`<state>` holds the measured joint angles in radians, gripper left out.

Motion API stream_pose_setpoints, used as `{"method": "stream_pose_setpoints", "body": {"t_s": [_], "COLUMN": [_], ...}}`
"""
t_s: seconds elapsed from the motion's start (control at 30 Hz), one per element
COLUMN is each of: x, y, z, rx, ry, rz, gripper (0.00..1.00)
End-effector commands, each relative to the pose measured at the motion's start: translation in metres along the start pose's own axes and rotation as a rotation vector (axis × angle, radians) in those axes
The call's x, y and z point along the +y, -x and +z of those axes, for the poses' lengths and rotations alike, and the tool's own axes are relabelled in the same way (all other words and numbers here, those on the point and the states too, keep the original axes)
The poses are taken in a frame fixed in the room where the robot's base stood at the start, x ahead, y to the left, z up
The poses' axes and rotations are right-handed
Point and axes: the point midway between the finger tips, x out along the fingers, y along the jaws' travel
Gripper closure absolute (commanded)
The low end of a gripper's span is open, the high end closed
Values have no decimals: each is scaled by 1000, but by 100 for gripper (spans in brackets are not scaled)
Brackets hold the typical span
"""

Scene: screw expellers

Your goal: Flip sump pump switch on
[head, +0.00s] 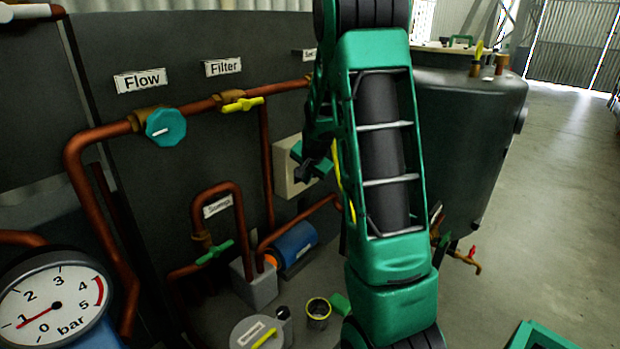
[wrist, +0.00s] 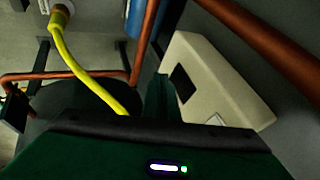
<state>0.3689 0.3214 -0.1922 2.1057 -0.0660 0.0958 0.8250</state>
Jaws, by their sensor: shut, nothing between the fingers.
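A beige switch box (head: 284,178) is fixed to the dark panel behind my gripper in the head view. In the wrist view the box (wrist: 225,85) fills the right of centre. A dark rectangular switch (wrist: 185,80) sits on its face; which way it is flipped cannot be told. My gripper (head: 305,160) is in front of the box and hides part of it. In the wrist view my gripper (wrist: 161,92) is shut and empty, its fingers just left of the dark switch. I cannot tell whether they touch the box.
Copper pipes (head: 78,180) run around the box, with a teal Flow valve (head: 166,127) and yellow Filter valve (head: 243,104). A yellow cable (wrist: 75,65) hangs left of my fingers. A blue pump (head: 295,244) is below.

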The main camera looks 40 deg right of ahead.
Motion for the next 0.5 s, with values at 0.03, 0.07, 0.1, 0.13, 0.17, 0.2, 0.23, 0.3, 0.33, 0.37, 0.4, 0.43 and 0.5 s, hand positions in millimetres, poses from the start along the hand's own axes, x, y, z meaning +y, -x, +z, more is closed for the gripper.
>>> {"method": "stream_pose_setpoints", "body": {"t_s": [0.03,0.07,0.1,0.13,0.17,0.2,0.23,0.3,0.33,0.37,0.4,0.43,0.5], "x": [-5,-7,-10,-11,-13,-14,-15,-16,-16,-16,-16,-16,-16], "y": [-4,-5,-7,-8,-9,-10,-10,-11,-11,-11,-11,-11,-11], "z": [1,1,0,0,0,0,0,0,0,0,0,0,0], "rx": [-1,0,0,0,0,1,1,1,1,1,1,1,1], "ry": [1,1,1,1,0,0,-1,-1,-1,-1,-1,-1,-1], "rz": [1,1,2,2,2,3,3,3,3,3,2,2,2], "gripper": [100,100,100,100,100,100,100,100,100,100,100,100,100]}}
